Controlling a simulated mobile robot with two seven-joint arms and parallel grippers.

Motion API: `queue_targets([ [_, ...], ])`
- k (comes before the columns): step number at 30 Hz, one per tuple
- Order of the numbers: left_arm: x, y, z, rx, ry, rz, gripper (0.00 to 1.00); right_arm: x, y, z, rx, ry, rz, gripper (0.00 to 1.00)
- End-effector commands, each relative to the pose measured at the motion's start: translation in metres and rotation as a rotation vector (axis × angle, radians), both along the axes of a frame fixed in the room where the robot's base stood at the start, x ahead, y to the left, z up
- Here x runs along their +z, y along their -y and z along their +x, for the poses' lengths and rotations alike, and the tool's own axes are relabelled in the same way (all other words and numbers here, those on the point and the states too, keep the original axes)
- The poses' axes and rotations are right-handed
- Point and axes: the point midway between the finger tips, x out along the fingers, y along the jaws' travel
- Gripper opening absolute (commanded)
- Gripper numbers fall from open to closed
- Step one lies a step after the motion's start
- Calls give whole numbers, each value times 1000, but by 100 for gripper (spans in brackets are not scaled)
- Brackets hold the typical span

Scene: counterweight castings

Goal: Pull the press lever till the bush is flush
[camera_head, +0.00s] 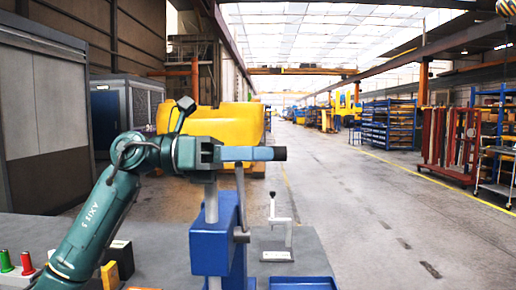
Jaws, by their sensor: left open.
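The blue press (212,247) stands on the grey bench in front of me, with a pale round ram (211,203) rising from its head. A grey lever bar (240,196) rises from the press's right side, and its upper end is hidden at my left gripper. My left gripper (268,154) is open and level, pointing right above the press. Its fingers overlap the top of the lever in the picture; I cannot tell whether the lever is between them. I cannot make out the bush. My right gripper is out of view.
A small stand with a crank and dark knob (277,220) is right of the press. A blue tray (303,284) lies at the front. A yellow block (110,276) and red and green pieces (27,262) are at left. The aisle beyond is clear.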

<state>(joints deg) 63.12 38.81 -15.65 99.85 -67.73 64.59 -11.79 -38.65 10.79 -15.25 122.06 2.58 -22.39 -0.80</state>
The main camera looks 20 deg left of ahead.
Motion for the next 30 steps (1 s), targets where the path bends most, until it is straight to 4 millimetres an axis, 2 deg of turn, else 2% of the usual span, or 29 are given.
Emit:
queue_targets([
  [11,0,7,2,0,1,0,43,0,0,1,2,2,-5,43],
  [27,-1,6,2,0,-2,2,0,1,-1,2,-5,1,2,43],
  [30,-1,6,2,-1,-3,2,0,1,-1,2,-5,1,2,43],
])
